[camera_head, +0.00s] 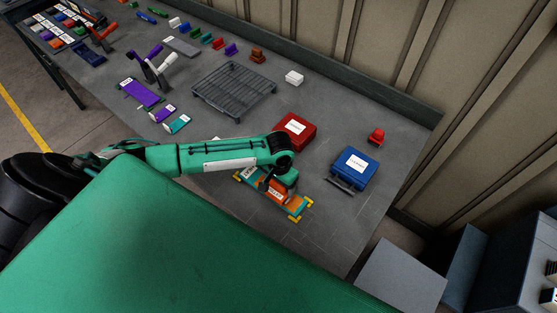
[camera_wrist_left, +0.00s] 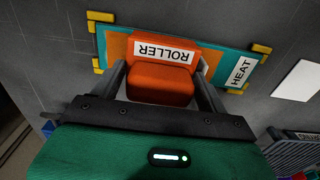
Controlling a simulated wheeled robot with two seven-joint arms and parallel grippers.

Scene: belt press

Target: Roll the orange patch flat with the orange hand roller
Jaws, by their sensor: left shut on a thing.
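The orange hand roller (camera_wrist_left: 160,86), labelled ROLLER, is held between the two fingers of my left gripper (camera_wrist_left: 163,72), which is shut on it. In the head view my left gripper (camera_head: 280,186) is over a teal strip (camera_head: 251,173) on the bench, with the orange roller (camera_head: 268,193) under it. The orange patch (camera_wrist_left: 117,46) shows on the teal strip (camera_wrist_left: 229,63) beside the roller; the roller hides much of it. Whether the roller touches the patch is hard to tell. A white HEAT label (camera_wrist_left: 241,71) is at one end. My right gripper is not in view.
Yellow corner brackets (camera_head: 308,204) surround the strip. A red case (camera_head: 295,131) and a blue case (camera_head: 352,168) stand just behind it. A dark grate (camera_head: 234,91) and several small coloured parts lie farther left. Bare bench (camera_head: 330,235) lies to the front right.

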